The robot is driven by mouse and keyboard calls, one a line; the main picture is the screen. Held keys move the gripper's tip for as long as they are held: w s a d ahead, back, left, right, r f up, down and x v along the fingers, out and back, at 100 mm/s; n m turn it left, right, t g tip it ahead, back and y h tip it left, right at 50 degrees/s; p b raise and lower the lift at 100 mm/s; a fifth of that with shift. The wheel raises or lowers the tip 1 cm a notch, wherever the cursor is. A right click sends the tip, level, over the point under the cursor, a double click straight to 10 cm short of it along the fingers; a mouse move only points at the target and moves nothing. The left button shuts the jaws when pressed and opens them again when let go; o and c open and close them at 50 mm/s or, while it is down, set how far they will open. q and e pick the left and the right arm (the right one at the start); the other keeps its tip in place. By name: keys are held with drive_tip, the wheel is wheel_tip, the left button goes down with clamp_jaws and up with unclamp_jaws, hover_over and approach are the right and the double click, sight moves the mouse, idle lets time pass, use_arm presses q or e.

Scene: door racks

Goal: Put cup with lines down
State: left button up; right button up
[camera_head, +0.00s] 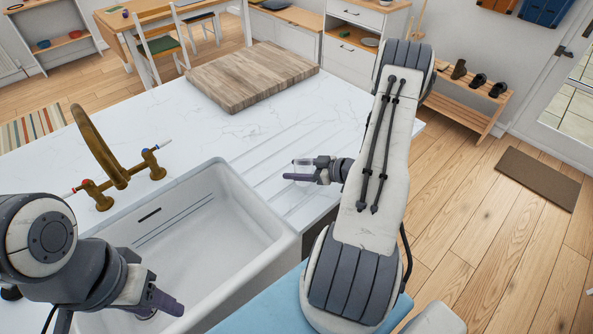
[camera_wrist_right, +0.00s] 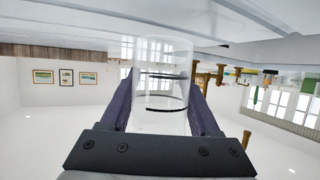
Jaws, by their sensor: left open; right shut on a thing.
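The cup with lines (camera_wrist_right: 164,62) is a clear, see-through cylinder with thin black rings around it. My right gripper (camera_head: 305,171) is shut on it, with a dark finger on each side in the right wrist view. In the head view the cup (camera_head: 302,163) is faint at the fingertips, over the grooved draining area (camera_head: 262,167) right of the sink. I cannot tell whether the cup touches the counter. My left gripper (camera_head: 160,302) is open and empty over the sink's near left part; its fingers are partly hidden.
The white sink (camera_head: 262,262) lies between my arms, with a brass tap (camera_head: 100,150) behind it. A wooden cutting board (camera_head: 250,77) lies on the white counter (camera_head: 130,160) further back. The grooved area around the cup is clear.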

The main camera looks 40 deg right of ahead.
drive_tip(key=shift+f, duration=0.9)
drive_tip(key=shift+f, duration=0.1)
drive_tip(key=shift+f, duration=0.15)
drive_tip(key=o, duration=1.4)
drive_tip(key=shift+o, duration=0.2)
drive_tip(key=shift+r, duration=0.2)
